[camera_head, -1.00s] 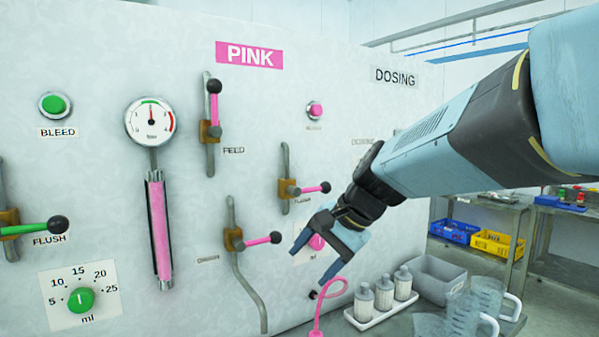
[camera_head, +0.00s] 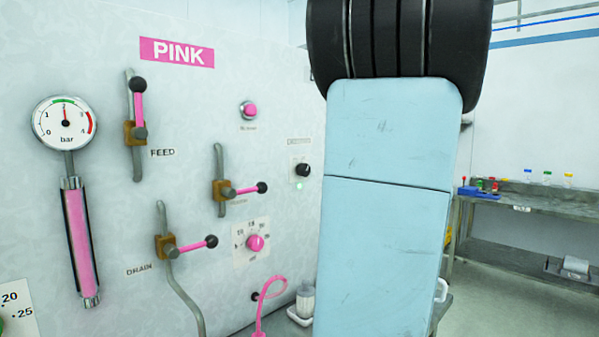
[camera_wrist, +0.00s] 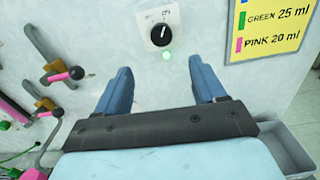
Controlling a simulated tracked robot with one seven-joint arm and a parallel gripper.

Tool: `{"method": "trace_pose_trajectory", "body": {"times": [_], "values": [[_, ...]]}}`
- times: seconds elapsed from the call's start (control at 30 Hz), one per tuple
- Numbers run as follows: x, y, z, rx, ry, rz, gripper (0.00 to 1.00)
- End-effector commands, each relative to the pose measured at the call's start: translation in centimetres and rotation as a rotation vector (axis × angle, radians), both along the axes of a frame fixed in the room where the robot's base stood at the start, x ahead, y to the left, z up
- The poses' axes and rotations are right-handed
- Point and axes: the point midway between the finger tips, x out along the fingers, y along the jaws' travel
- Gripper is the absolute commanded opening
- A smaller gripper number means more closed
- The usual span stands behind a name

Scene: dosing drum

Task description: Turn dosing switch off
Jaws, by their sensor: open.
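The dosing switch (camera_head: 303,170) is a black rotary knob on the white panel, under a small label, with a lit green lamp (camera_head: 299,186) just below it. In the wrist view the switch (camera_wrist: 161,34) has a white pointer mark that stands nearly upright, and the green lamp (camera_wrist: 167,56) glows under it. My gripper (camera_wrist: 162,82) is open and empty, its two blue fingers spread below the switch in that view and apart from it. In the head view my arm hides the gripper.
Pink-handled valves stand left of the switch, the nearest being the flush valve (camera_head: 240,190). A pink dial (camera_head: 256,243) sits below left. A yellow dose card (camera_wrist: 266,27) is right of the switch. A grey bin (camera_wrist: 284,150) and a white bottle (camera_head: 305,299) are lower down.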

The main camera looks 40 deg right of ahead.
Motion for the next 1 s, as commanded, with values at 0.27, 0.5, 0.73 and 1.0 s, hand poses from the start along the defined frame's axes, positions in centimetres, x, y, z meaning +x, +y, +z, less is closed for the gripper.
{"method": "trace_pose_trajectory", "body": {"times": [0.27, 0.5, 0.73, 1.0], "values": [[2.7, 0.2, 0.0, 0.009, -0.004, -0.003, 0.70], [7.0, 0.8, 0.0, 0.006, -0.003, -0.003, 0.70], [10.7, 1.3, 0.0, 0.006, -0.003, -0.005, 0.70], [13.2, 1.6, 0.0, 0.005, -0.003, -0.005, 0.70]]}}
